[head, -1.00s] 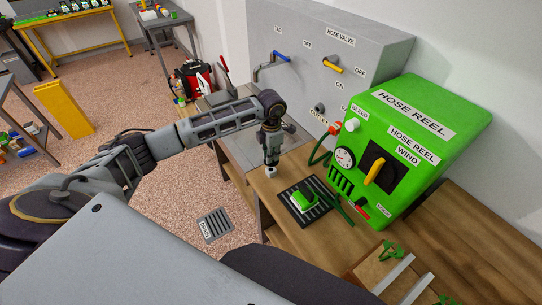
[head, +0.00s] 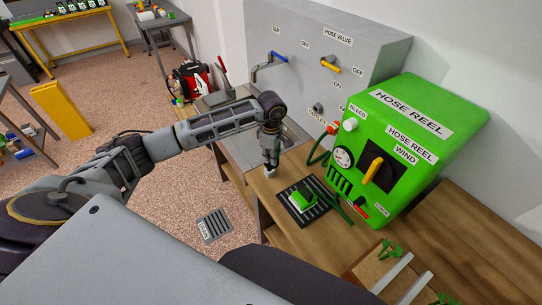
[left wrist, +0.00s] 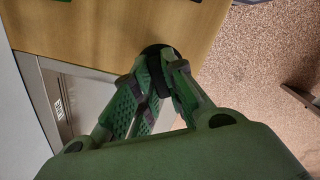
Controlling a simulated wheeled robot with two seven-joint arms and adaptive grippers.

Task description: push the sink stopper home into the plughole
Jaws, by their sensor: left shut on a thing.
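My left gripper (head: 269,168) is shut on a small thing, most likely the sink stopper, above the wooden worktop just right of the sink. In the head view its lower end looks whitish. In the left wrist view a dark round piece (left wrist: 157,52) sits between the fingertips (left wrist: 162,66). The steel sink (head: 240,150) is set into the bench, partly behind my left arm. Its steel surface (left wrist: 75,95) also shows in the left wrist view, left of the fingers. The plughole is not visible. My right gripper is not in view.
A blue-handled tap (head: 268,66) reaches out from the grey panel (head: 310,75) over the sink. The green hose reel box (head: 425,130) stands to the right. A green block (head: 303,200) lies on a black ribbed mat (head: 291,209) near the gripper. A floor drain (head: 215,226) lies below.

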